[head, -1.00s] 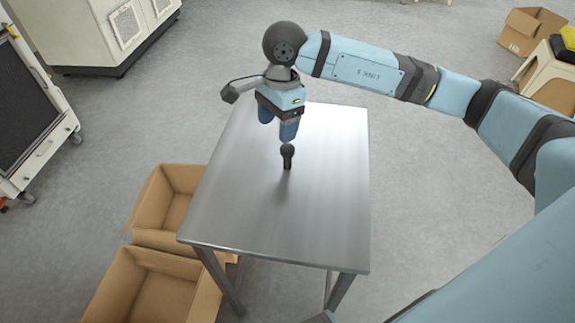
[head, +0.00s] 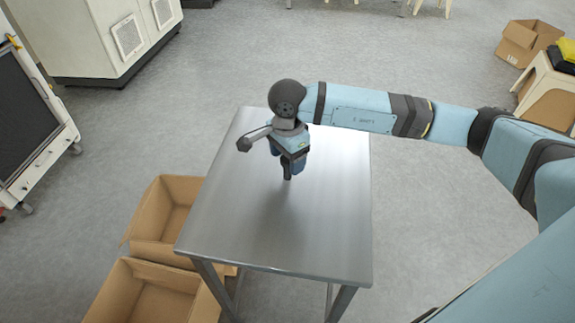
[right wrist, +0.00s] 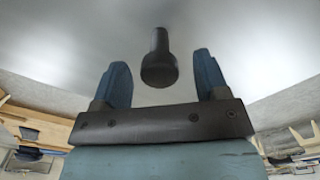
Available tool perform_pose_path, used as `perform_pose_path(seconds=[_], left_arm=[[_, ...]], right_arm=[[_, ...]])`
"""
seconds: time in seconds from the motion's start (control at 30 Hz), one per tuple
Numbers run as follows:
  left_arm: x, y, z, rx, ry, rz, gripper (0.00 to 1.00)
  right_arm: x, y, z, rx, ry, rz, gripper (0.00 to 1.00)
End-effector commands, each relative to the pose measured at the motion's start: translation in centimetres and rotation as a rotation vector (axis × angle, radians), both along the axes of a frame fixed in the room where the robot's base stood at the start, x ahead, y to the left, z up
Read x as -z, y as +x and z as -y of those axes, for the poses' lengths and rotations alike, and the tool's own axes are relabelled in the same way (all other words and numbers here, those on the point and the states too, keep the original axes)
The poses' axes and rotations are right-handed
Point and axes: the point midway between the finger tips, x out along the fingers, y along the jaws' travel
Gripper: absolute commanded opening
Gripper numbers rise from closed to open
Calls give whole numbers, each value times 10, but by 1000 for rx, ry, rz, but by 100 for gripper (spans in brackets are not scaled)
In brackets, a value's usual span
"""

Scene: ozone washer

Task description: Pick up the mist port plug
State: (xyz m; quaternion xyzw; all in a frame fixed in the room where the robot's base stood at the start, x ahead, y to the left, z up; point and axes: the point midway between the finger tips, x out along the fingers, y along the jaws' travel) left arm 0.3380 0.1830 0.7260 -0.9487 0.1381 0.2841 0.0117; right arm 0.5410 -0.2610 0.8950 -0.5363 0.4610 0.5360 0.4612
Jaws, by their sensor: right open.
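The mist port plug (right wrist: 159,62) is a small black piece with a round knob and a narrower stem. In the head view the plug (head: 287,174) stands on the metal table (head: 270,235), its upper part hidden by my right gripper. My right gripper (head: 292,166) is over it, with blue fingers pointing down. In the right wrist view the fingers of the right gripper (right wrist: 160,75) are open, and the plug's knob shows between them with a gap on each side. My left gripper is not in view.
Two open cardboard boxes (head: 140,250) stand on the floor left of the table. The tabletop around the plug is bare. A white cabinet (head: 95,40) is at the back left, and a stool with a box (head: 545,85) is at the far right.

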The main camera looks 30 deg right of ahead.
Motion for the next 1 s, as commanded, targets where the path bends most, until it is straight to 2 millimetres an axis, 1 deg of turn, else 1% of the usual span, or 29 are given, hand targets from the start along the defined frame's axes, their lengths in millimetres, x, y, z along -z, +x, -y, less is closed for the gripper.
perform_pose_path(seconds=[0.03, 0.1, 0.17, 0.23, 0.4, 0.47, 0.5, 0.57, 0.6, 0.63, 0.9, 1.0], left_arm=[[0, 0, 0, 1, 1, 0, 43], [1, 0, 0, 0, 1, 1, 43], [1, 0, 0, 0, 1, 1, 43], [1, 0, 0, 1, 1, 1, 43], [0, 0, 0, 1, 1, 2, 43], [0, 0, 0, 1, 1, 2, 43], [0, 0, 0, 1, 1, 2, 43], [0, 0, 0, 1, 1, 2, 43], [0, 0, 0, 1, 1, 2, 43], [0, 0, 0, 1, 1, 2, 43], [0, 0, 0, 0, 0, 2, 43], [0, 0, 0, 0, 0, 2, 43]], right_arm=[[10, -1, 0, 0, -1, -4, 67], [21, -1, 0, 1, 0, -3, 67], [27, -1, 0, 1, 0, -3, 67], [30, -1, 0, 0, -1, -1, 67], [30, -1, 0, 0, -1, 0, 67], [30, -1, 0, 0, 0, 0, 54], [30, -1, 0, 0, 0, -1, 44], [30, -1, 0, 0, 0, -1, 31], [30, -1, 0, 0, 0, -1, 21], [29, -1, 0, 0, 0, -1, 14], [29, -1, 0, 0, 0, 0, 14], [26, 0, 0, 0, 0, 0, 14]])
